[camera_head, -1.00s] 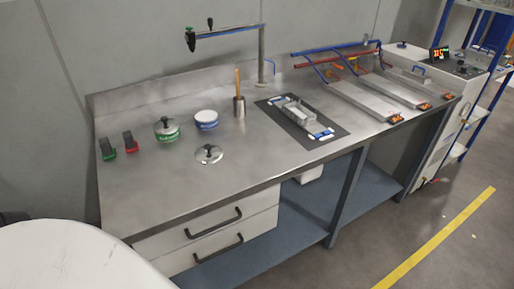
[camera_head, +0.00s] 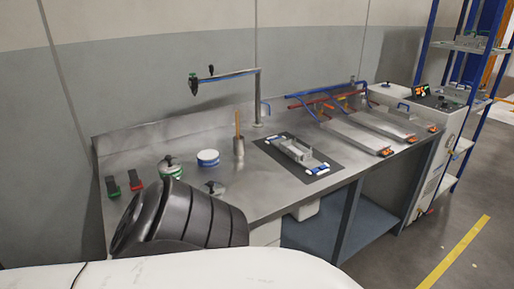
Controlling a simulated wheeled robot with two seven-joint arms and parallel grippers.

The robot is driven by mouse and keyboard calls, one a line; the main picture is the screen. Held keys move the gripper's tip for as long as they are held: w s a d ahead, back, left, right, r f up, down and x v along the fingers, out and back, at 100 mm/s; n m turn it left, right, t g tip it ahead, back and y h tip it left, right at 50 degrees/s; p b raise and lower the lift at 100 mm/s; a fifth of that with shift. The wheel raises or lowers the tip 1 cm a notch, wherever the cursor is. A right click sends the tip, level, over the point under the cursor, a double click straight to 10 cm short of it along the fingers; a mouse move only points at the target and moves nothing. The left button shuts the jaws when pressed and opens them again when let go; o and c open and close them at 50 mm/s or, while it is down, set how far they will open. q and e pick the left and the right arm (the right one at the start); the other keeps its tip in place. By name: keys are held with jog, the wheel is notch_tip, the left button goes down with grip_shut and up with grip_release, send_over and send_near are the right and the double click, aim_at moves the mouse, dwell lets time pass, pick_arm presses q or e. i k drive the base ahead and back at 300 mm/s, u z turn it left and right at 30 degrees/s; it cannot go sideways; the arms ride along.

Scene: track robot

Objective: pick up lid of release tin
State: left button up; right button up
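A tin with a green band (camera_head: 171,171) stands at the left of the steel bench, with a metal lid with a black knob on top. A tin with a blue band and white top (camera_head: 208,158) stands to its right, with no knobbed lid on it. A loose metal lid with a black knob (camera_head: 214,187) lies on the bench in front of the blue tin, its near side partly hidden by a black ribbed part of my arm. I cannot tell which is the release tin. Neither gripper is in view.
Green and red handled tools (camera_head: 137,182) lie at the bench's left end. A cup with a wooden handle (camera_head: 239,147) stands right of the tins. A dark mat (camera_head: 271,150) bears a metal fixture. An overhead metal arm (camera_head: 258,98) rises behind. The steel bench (camera_head: 254,190) is clear right of the lid.

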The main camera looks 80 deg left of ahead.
aim_at(216, 190)
jog(key=k, duration=1)
jog(key=u, duration=0.35)
